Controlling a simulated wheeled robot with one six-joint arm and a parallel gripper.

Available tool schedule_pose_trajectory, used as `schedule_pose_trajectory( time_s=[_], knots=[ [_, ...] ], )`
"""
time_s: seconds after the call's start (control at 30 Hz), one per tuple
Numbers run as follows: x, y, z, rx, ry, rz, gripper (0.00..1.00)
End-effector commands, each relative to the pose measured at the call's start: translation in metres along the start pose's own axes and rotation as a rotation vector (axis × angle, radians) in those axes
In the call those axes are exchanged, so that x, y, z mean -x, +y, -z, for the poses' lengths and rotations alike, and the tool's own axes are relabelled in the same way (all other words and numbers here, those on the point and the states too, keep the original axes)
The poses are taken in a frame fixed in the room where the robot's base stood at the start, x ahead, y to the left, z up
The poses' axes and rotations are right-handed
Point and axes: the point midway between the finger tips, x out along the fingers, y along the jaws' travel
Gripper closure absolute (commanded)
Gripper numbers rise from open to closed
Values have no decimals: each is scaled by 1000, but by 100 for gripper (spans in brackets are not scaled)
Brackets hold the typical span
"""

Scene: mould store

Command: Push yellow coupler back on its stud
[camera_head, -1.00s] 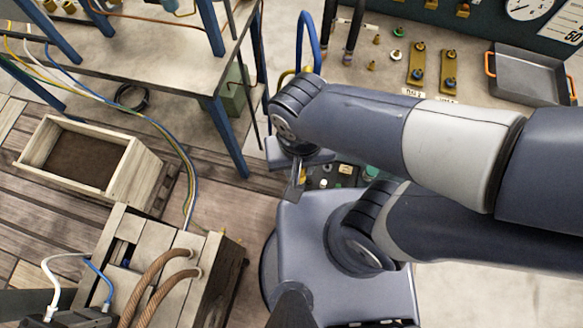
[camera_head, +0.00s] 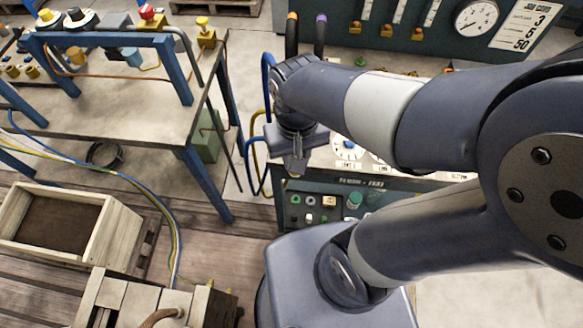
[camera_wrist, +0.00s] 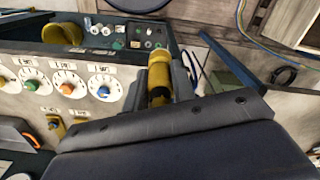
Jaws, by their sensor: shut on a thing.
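The yellow coupler (camera_wrist: 159,76) is between the fingers of my gripper (camera_wrist: 160,88) in the wrist view, and the gripper is shut on it. Its lower part is hidden by the fingers and the wrist. In the head view my gripper (camera_head: 297,162) points down at the left end of the console, and the coupler is not clearly visible there. A yellow hose (camera_head: 257,150) and a blue hose (camera_head: 265,85) loop just left of the gripper. I cannot make out the coupler's stud in either view, nor whether the coupler touches it.
The console (camera_head: 375,182) carries dials and a switch panel.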

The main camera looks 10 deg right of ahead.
Motion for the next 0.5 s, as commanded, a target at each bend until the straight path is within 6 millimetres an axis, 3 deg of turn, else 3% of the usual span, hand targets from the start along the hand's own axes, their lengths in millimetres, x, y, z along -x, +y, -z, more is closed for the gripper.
schedule_pose_trajectory(
  time_s=[0.5],
  knots=[
    [0,32,48,-3,-1,0,100]
  ],
)
